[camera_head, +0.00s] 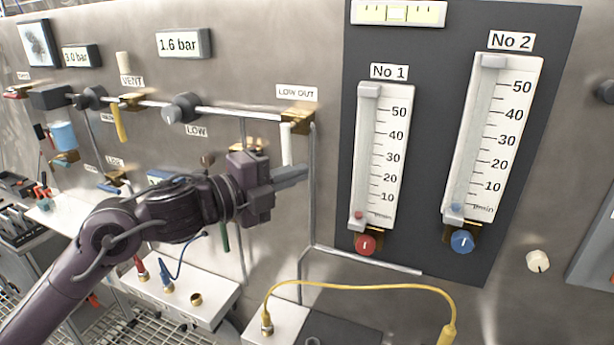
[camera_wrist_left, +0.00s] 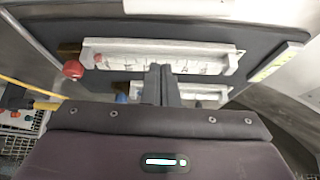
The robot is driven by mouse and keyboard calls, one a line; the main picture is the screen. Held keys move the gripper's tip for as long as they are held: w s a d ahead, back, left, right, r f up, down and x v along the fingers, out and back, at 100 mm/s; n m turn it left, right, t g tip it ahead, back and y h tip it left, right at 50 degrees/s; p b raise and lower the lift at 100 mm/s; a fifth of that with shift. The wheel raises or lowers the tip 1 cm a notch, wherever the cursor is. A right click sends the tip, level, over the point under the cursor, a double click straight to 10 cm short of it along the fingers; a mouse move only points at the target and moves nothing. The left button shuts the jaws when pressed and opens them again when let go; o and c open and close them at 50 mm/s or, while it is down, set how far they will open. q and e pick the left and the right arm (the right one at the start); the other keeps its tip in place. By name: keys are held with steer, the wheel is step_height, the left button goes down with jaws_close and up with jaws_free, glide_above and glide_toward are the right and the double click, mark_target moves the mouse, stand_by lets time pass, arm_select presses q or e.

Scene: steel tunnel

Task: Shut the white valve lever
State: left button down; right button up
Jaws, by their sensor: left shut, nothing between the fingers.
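The white valve lever (camera_head: 286,145) hangs straight down from a brass valve (camera_head: 298,119) under the LOW OUT label. The horizontal pipe ends at this valve, and another pipe runs down just right of the lever. My left gripper (camera_head: 303,172) is shut and empty. Its fingertips point right and appear at the lever's lower end, which they may hide. I cannot tell whether they touch it. In the left wrist view the closed fingers (camera_wrist_left: 161,84) stand in front of a flowmeter (camera_wrist_left: 160,55); the lever does not show there. My right gripper is not in view.
Flowmeters No 1 (camera_head: 375,160) and No 2 (camera_head: 490,145) are on a dark panel to the right, with red (camera_head: 366,243) and blue (camera_head: 462,241) knobs. The LOW regulator (camera_head: 185,108) and a yellow lever (camera_head: 119,122) are left. A yellow hose (camera_head: 360,286) arches below.

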arm_select(q)
steer(key=b+v, duration=0.2)
steer(key=v, duration=0.5)
steer(key=shift+w+a+f+b, duration=0.25)
steer(key=shift+a+f+b, duration=0.05)
steer(key=shift+a+b, duration=0.15)
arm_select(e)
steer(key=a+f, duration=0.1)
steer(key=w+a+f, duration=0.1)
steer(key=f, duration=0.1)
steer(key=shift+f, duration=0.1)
